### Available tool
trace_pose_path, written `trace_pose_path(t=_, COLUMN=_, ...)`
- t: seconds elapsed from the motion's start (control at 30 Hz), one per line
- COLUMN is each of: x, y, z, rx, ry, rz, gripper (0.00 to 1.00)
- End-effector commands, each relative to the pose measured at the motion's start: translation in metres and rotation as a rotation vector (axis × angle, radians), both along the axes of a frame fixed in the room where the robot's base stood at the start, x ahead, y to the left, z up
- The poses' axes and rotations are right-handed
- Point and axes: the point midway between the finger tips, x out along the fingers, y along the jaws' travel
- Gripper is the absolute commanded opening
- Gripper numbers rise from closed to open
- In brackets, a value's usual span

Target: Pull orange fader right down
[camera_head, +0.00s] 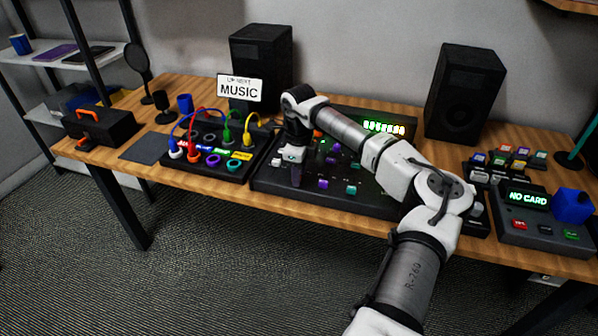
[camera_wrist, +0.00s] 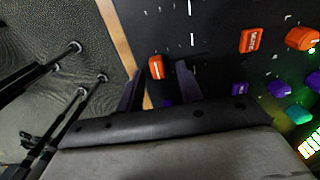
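The dark mixing board (camera_head: 265,178) lies on the wooden table under my arm. In the wrist view, a small orange fader cap (camera_wrist: 156,68) shows between my two dark fingertips, closer to the left one, with a clear gap to the right one. My gripper (camera_wrist: 160,72) is open and points down at the board; it also shows in the head view (camera_head: 296,176) over the board's left part. A larger orange piece with a label (camera_wrist: 250,40) and another orange knob (camera_wrist: 302,38) sit farther right. My arm hides much of the board in the head view.
Purple caps (camera_wrist: 278,88) and teal caps are close to the right of my gripper. A patch box with coloured cables (camera_head: 212,160) stands left of the board. Speakers (camera_head: 262,65) stand behind. A card reader (camera_head: 528,212) is at right. The table's front edge is close.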

Motion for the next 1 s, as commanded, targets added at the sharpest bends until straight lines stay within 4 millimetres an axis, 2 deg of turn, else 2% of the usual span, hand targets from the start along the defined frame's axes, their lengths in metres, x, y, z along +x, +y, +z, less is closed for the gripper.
trace_pose_path(t=0.17, x=0.001, y=0.000, z=0.023, rx=-0.002, ry=-0.005, rz=0.000, gripper=0.36)
trace_pose_path(t=0.4, x=0.001, y=0.000, z=0.079, rx=-0.002, ry=-0.006, rz=-0.001, gripper=0.36)
trace_pose_path(t=0.6, x=0.001, y=0.000, z=0.117, rx=-0.001, ry=-0.003, rz=0.000, gripper=0.36)
trace_pose_path(t=0.8, x=0.000, y=0.000, z=0.134, rx=0.000, ry=-0.001, rz=0.000, gripper=0.36)
trace_pose_path(t=1.0, x=0.000, y=0.000, z=0.137, rx=0.001, ry=-0.001, rz=0.000, gripper=0.36)
